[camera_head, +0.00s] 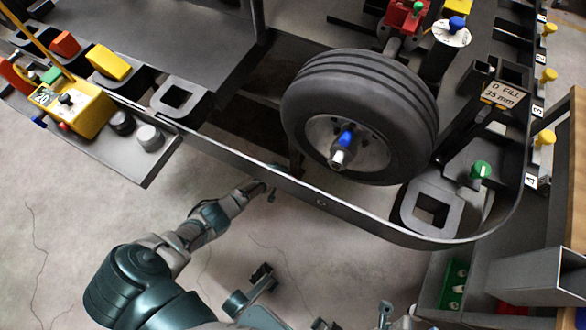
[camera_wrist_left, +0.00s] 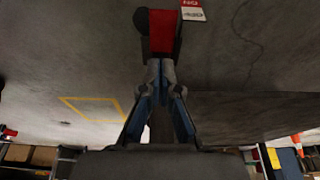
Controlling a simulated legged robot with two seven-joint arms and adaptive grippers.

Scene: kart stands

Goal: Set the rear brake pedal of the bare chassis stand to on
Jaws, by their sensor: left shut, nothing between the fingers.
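My left gripper (camera_head: 271,192) reaches the underside of the stand's near rim in the head view. In the left wrist view its two fingers (camera_wrist_left: 160,72) are shut, with their tips together and nothing between them. A red pad in a dark surround (camera_wrist_left: 161,32), which looks like the pedal, lies directly beyond the fingertips; I cannot tell whether they touch it. A red and white label (camera_wrist_left: 193,10) with inverted lettering sits beside it. The chassis stand (camera_head: 320,203) hides the pedal in the head view.
A black wheel (camera_head: 360,115) with a blue-tipped hub stands on the tray. A yellow box (camera_head: 75,108) and several coloured blocks sit at the left. A green knob (camera_head: 480,170) is at the right, above a grey bin (camera_head: 535,277). Concrete floor lies open at the lower left.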

